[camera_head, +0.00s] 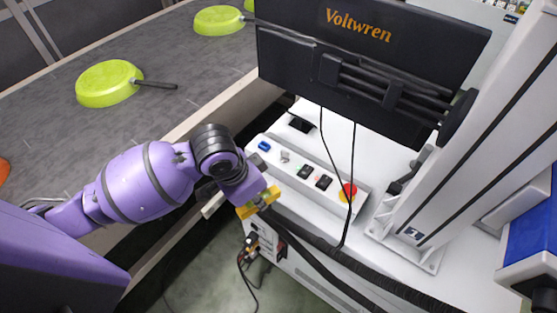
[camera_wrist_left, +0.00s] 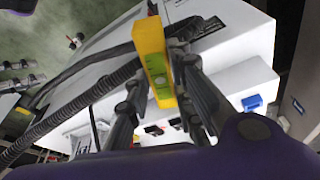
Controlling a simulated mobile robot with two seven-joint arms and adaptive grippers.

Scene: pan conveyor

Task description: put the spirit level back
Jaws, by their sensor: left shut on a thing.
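The spirit level (camera_wrist_left: 154,57) is a yellow bar with a green vial window. In the left wrist view it stands between the two fingers of my left gripper (camera_wrist_left: 168,92), which is shut on it. In the head view the yellow level (camera_head: 258,203) shows at the tip of my left gripper (camera_head: 254,196), by the front left edge of the white control cabinet (camera_head: 290,222). Part of the level is hidden by the gripper. My right gripper is not in view.
Green pans (camera_head: 108,84) lie on the grey conveyor (camera_head: 50,125) at the left. The cabinet carries a red emergency button (camera_head: 347,191), switches and a black monitor (camera_head: 365,62). A thick black hose (camera_head: 345,262) runs along the cabinet's front. A grey column stands at right.

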